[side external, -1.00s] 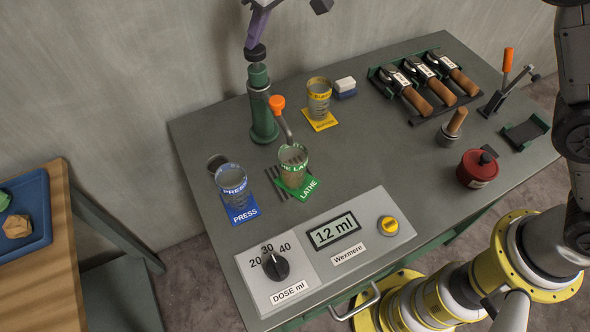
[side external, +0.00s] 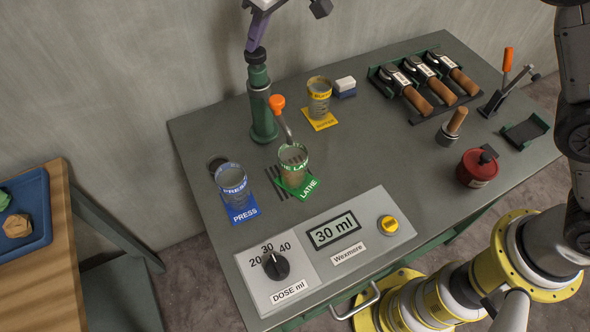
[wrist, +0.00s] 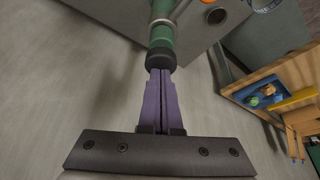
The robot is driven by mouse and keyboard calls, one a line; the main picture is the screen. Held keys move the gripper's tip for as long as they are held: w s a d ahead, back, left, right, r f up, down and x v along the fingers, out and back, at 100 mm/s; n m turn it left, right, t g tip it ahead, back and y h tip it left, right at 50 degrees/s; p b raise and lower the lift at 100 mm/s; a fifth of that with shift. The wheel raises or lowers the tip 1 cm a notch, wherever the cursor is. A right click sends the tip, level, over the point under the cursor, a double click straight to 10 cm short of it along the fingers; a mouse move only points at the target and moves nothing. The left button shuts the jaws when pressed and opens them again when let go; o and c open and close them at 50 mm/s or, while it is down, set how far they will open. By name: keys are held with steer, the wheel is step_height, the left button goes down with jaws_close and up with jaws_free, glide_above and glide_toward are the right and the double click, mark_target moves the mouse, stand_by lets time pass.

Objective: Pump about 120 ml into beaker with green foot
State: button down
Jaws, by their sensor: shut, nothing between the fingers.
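In the wrist view my gripper (wrist: 161,76) points at the same black knob (wrist: 160,59). The display (side external: 334,231) reads 30 ml. The dose dial (side external: 275,267) points at about 30.
A blue-footed PRESS beaker (side external: 231,181) stands left of the green one, a yellow-footed beaker (side external: 319,98) behind right. A yellow button (side external: 388,224) sits on the console. Wood-handled tools (side external: 428,80) and a red canister (side external: 477,168) are at the right.

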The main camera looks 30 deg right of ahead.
steer(key=shift+r, duration=1.45)
steer(key=shift+r, duration=0.15)
steer(key=shift+r, duration=2.9)
